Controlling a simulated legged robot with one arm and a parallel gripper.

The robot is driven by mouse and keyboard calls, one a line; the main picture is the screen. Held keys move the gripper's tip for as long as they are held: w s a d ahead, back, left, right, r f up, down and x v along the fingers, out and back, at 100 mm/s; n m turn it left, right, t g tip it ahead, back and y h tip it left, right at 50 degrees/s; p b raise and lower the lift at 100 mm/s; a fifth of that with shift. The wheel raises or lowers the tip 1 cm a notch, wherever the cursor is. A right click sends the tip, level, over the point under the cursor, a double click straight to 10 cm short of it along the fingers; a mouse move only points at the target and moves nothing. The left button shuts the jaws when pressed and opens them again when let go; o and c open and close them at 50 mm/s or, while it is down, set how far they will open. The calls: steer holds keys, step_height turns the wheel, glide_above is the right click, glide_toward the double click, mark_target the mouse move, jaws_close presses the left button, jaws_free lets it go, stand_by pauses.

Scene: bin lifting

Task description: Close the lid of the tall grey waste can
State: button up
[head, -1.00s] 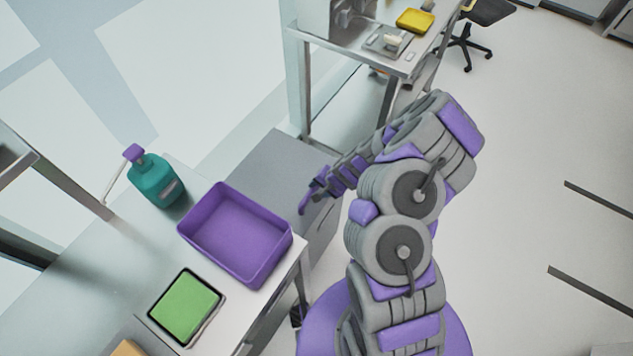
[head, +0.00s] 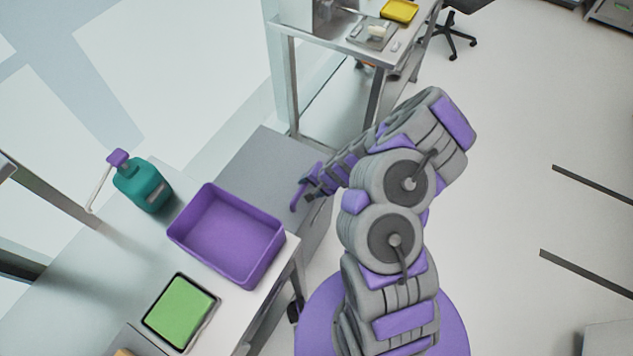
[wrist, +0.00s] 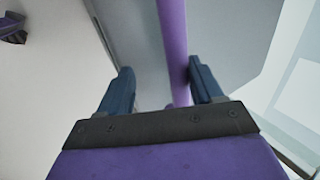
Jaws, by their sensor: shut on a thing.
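The tall grey waste can (head: 257,160) stands beyond the bench, its flat grey top and one side showing. A purple handle bar (head: 294,197) is at its right edge. My gripper (head: 309,188) reaches over that edge from the right and is shut on the handle. In the wrist view the purple handle bar (wrist: 173,45) passes between the two blue fingers of my gripper (wrist: 160,68), with the grey panel of the can (wrist: 225,45) behind. I cannot tell how far the lid stands open.
A bench at lower left carries a purple bin (head: 228,235), a green pad in a dark tray (head: 181,311) and a teal bottle (head: 142,185). A metal table (head: 340,52) stands behind the can.

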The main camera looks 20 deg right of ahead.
steer(key=shift+s+d, duration=0.1)
steer(key=shift+d, duration=0.15)
steer(key=p+v, duration=0.5)
steer(key=v, duration=1.2)
steer(key=s+a+r+n+g, duration=0.2)
steer(key=s+a+r+n, duration=0.15)
steer(key=r, duration=0.45)
steer(key=s+a+r+n+g, duration=0.1)
steer(key=s+a+r+n, duration=0.25)
steer(key=r, duration=0.35)
steer(key=s+d+r+n+g+h, duration=0.1)
steer(key=s+r+h, duration=0.1)
steer(key=s+r, duration=0.5)
steer(key=s+r+n+g+h, duration=0.1)
steer(key=s+r+h, duration=0.1)
steer(key=s+r, duration=0.5)
steer(key=s, duration=0.5)
steer(key=shift+s+d+r+g, duration=0.3)
steer(key=shift+d+g, duration=0.1)
